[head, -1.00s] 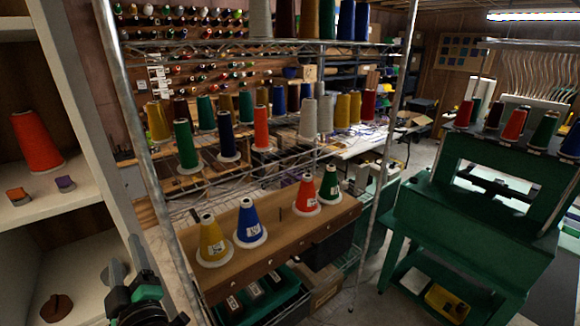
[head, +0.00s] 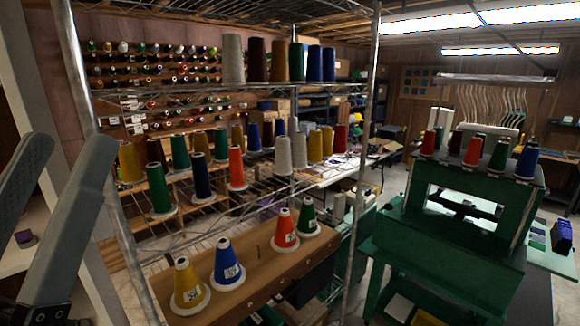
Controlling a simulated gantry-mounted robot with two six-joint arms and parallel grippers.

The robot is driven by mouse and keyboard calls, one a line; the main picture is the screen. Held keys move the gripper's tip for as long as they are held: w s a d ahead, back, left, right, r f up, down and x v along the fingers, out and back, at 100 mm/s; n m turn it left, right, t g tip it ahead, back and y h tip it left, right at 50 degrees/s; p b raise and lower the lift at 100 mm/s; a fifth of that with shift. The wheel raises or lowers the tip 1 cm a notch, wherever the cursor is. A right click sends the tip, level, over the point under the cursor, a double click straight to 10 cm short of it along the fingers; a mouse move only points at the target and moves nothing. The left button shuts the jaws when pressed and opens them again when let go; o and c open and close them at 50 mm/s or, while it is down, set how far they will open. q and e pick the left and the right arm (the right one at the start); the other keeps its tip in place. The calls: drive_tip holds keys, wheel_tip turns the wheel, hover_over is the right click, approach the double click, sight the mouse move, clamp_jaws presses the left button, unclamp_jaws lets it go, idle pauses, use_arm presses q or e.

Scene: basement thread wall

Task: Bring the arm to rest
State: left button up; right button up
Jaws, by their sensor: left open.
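My left gripper (head: 48,190) is at the left edge of the head view, raised in front of the pale cabinet. Its two long grey fingers stand apart with nothing between them. It is clear of the wire rack and its thread cones. My right gripper does not show.
A wire rack with metal posts (head: 362,150) stands close by. Its wooden board (head: 262,262) holds a yellow cone (head: 187,287), a blue cone (head: 227,265), a red cone (head: 285,232) and a green cone (head: 308,217). A green machine (head: 440,250) stands at right, with floor between.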

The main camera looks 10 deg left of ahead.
use_arm(q)
wheel_tip(320, 180, up, 21)
drive_tip(key=p, duration=1.7)
drive_tip(key=shift+h, duration=0.3)
drive_tip(key=shift+f, duration=0.1)
